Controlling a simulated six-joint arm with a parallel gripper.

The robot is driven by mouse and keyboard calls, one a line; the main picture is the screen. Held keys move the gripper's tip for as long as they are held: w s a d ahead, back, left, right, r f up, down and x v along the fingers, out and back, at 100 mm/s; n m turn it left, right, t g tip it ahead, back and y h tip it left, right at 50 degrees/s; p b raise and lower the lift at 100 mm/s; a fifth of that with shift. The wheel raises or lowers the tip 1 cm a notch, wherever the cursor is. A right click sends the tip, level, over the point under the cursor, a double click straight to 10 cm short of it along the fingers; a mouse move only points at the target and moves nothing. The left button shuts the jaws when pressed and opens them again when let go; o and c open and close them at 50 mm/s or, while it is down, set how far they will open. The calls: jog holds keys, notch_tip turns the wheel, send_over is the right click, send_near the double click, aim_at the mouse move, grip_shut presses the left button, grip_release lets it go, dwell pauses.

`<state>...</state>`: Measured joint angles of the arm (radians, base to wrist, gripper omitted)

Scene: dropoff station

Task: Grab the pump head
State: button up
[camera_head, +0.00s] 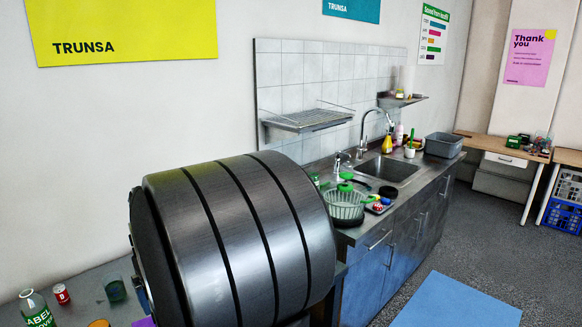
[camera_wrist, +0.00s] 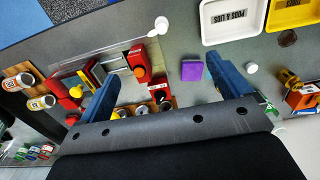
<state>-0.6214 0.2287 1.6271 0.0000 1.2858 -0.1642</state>
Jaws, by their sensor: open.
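My gripper (camera_wrist: 163,70) shows in the wrist view, its two blue fingers wide apart with nothing held between them. A small white piece with a round top and short spout (camera_wrist: 160,25) lies beyond the fingers near the upper middle; it looks like a pump head, but I cannot tell for sure. Another small white round piece (camera_wrist: 252,68) lies just right of the right finger. A purple block (camera_wrist: 192,70) lies on the grey surface between the fingertips, apart from both. My gripper does not show in the head view, and I cannot make out a pump head there.
In the wrist view, red equipment (camera_wrist: 138,62) stands near the left finger. A white tray (camera_wrist: 233,35) and a yellow tray (camera_wrist: 292,26) lie at the upper right, a brass-coloured object (camera_wrist: 288,78) at the right. In the head view, a sink (camera_head: 388,169) is set in a cluttered counter.

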jog(key=c, duration=0.5)
jog(key=shift+c, duration=0.2)
jog(key=f, duration=0.4)
jog(key=f+n, duration=0.1)
jog(key=f, duration=0.3)
jog(key=f+n, duration=0.1)
jog(key=f, duration=0.4)
jog(key=shift+d, duration=0.3)
jog(key=shift+w+a+f, duration=0.1)
jog(key=shift+f, duration=1.2)
jog(key=shift+w+f, duration=0.1)
jog(key=shift+f, duration=1.15)
